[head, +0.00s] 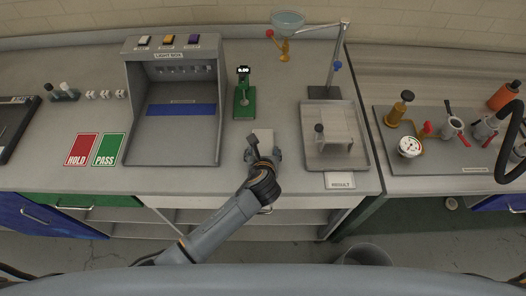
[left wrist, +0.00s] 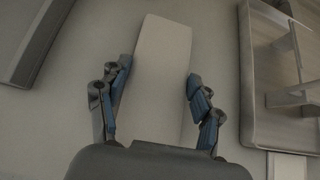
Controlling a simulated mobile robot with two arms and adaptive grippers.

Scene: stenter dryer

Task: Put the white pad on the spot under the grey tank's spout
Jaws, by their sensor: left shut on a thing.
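The white pad (head: 263,135) is a pale flat rectangle near the front of the grey bench. In the left wrist view the pad (left wrist: 160,65) runs away from me between the two fingers. My left gripper (head: 262,155) is shut on the pad, with a finger at each long side; it also shows in the left wrist view (left wrist: 155,105). I cannot tell whether the pad touches the bench. The near end of the pad is hidden by the gripper. I cannot pick out a grey tank with a spout or a marked spot under it. My right gripper is out of view.
A light box (head: 175,150) stands left of the pad, and a green gauge (head: 244,98) behind it. Right of it are a grey tray (head: 309,150) and a RESULT card (head: 340,181). A fittings board (head: 440,160) lies farther right.

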